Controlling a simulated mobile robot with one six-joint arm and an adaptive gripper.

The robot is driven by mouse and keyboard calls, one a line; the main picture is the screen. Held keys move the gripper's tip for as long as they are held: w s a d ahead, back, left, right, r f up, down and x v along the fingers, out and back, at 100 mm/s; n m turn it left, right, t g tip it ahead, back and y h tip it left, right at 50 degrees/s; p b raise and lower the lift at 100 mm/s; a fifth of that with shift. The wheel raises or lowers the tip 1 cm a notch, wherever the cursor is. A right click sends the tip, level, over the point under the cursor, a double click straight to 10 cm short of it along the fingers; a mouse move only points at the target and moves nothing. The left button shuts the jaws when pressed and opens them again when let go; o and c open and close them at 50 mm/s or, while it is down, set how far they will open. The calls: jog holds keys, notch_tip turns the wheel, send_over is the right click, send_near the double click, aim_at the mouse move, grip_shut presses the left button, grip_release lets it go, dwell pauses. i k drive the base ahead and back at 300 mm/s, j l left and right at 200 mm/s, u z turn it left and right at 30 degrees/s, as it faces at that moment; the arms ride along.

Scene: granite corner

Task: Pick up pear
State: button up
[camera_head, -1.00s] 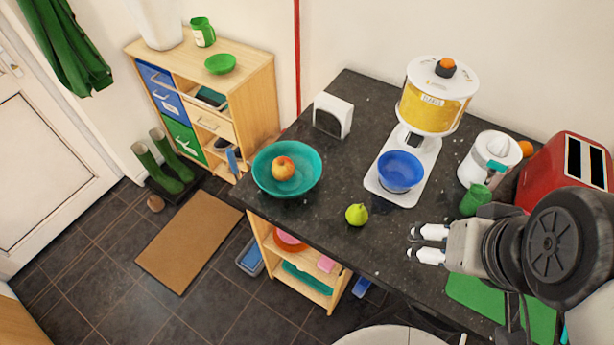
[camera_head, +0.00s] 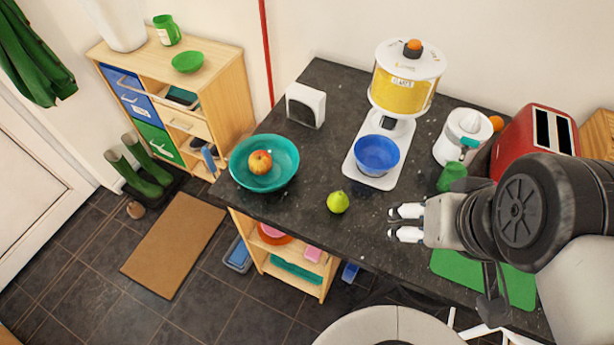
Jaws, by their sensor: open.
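A yellow-green pear (camera_head: 338,203) sits on the dark granite counter (camera_head: 310,221), near its front edge. My gripper (camera_head: 392,223) is to the right of the pear, with its two white-tipped fingers pointing left toward it. The fingers are apart and nothing is between them. There is a clear gap between the fingertips and the pear. The pear is fully in view.
A teal bowl (camera_head: 238,176) holding an apple (camera_head: 260,162) is left of the pear. A cereal dispenser (camera_head: 409,75) with a blue bowl (camera_head: 377,154) stands behind. A green cup (camera_head: 452,177), a juicer (camera_head: 463,138) and a red toaster (camera_head: 530,140) are at the right. The counter around the pear is clear.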

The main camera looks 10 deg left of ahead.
aim_at(338, 202)
jog(key=j+z, duration=0.2)
jog(key=z, duration=0.15)
jog(key=j+z, duration=0.2)
jog(key=z, duration=0.15)
jog(key=j+z, duration=0.35)
jog(key=i+l, duration=0.05)
jog(key=l, duration=0.05)
